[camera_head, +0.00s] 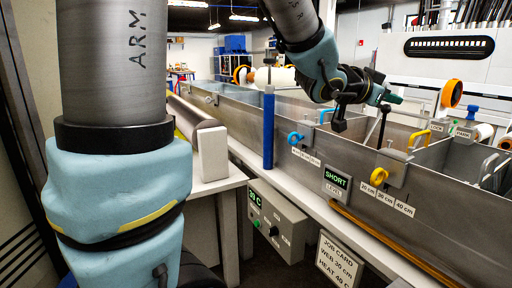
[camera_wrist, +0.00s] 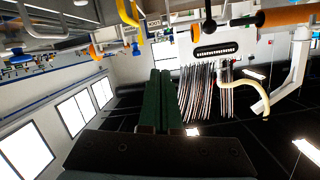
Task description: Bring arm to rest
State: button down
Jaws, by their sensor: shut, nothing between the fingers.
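My arm comes in from the top of the head view and bends above the metal bath (camera_head: 352,175). My gripper (camera_head: 395,98) is raised over the bath, pointing right, and holds nothing. In the wrist view its two green fingers (camera_wrist: 160,98) lie together, shut, with no object between them. In the head view the fingertips are small, and a dark part of my wrist hangs below them.
The bath wall carries a blue hook (camera_head: 295,138), a yellow knob (camera_head: 378,176) and a "SHORT" display (camera_head: 337,179). A blue post (camera_head: 268,130) stands at its front edge. A control box (camera_head: 277,222) and a job card (camera_head: 339,262) are below. An orange-ended roller (camera_head: 452,93) is right of my gripper.

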jog(key=w+a+f+n+y+p, duration=0.1)
jog(key=w+a+f+n+y, duration=0.2)
jog(key=a, duration=0.4)
jog(key=w+a+f+n+t+y, duration=0.1)
jog(key=a+f+n+y, duration=0.1)
jog(key=a+f+y, duration=0.4)
jog(key=w+a+f+n+y+p, duration=0.1)
jog(key=w+a+f+n, duration=0.25)
jog(key=a, duration=0.55)
jog(key=s+a+f+n+g+y+p, duration=0.1)
jog(key=s+a+f+n+g, duration=0.1)
jog(key=s+a, duration=0.4)
jog(key=s+a+f+n+g+y+p, duration=0.1)
jog(key=s+a+f+n+g+y, duration=0.1)
jog(key=s+a+f, duration=0.4)
jog(key=s+a+n+g, duration=0.1)
jog(key=a+g, duration=0.1)
jog(key=a, duration=0.1)
jog(key=shift+s+f+n+g, duration=0.25)
jog(key=shift+n+g, duration=0.05)
jog(key=shift+n, duration=0.05)
